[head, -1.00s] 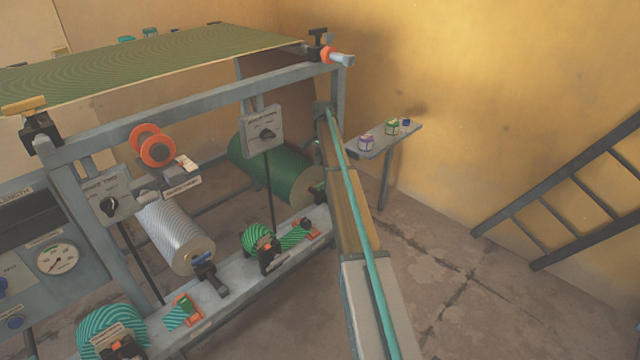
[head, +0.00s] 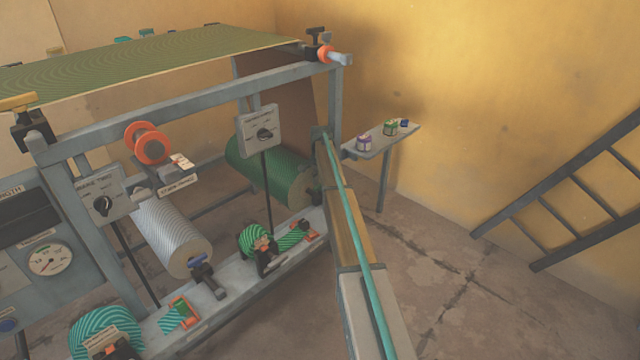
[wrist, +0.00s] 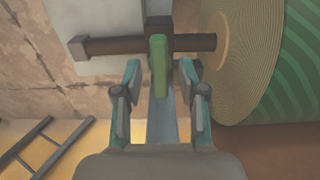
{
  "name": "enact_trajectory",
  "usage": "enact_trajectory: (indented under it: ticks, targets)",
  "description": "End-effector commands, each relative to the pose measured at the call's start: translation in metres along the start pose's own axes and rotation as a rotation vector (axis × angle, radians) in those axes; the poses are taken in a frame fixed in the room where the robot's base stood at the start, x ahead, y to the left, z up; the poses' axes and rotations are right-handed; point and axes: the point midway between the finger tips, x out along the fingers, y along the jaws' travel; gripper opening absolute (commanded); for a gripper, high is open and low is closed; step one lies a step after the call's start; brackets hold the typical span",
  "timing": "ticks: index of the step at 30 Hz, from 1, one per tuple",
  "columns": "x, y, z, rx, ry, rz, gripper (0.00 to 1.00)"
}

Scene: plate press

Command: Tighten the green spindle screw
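The green spindle screw (wrist: 158,66) shows in the wrist view as an upright green tab in front of a dark horizontal spindle bar (wrist: 115,46). My gripper (wrist: 159,72) is open, with one teal finger on each side of the screw. A gap shows between the screw and each finger. The large green striped roll (wrist: 290,55), with its tan layered end, is to the right of the gripper. In the head view, the green roll (head: 262,170) sits low inside the press frame. The screw and my fingers cannot be made out clearly there.
A silver roll (head: 172,238) lies in the press left of the green one. Dial boxes (head: 260,128) hang on the frame. A small shelf (head: 400,138) with jars is at the right wall. A dark ladder (head: 570,205) leans farther right. Open floor (head: 450,265) lies between.

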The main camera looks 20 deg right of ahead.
Motion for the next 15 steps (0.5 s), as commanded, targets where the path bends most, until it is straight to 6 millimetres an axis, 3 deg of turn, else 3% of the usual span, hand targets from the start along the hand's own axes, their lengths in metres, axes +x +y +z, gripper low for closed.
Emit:
enact_trajectory:
  ticks: [1, 6, 15]
  targets:
    - [-0.0001, 0.0, 0.0, 0.0, 0.0, 0.0, 0.3]
    - [-0.0003, 0.0, 0.0, 0.0, 0.0, 0.0, 0.02]
    - [-0.001, 0.0, 0.0, 0.009, 0.0, 0.0, 0.0]
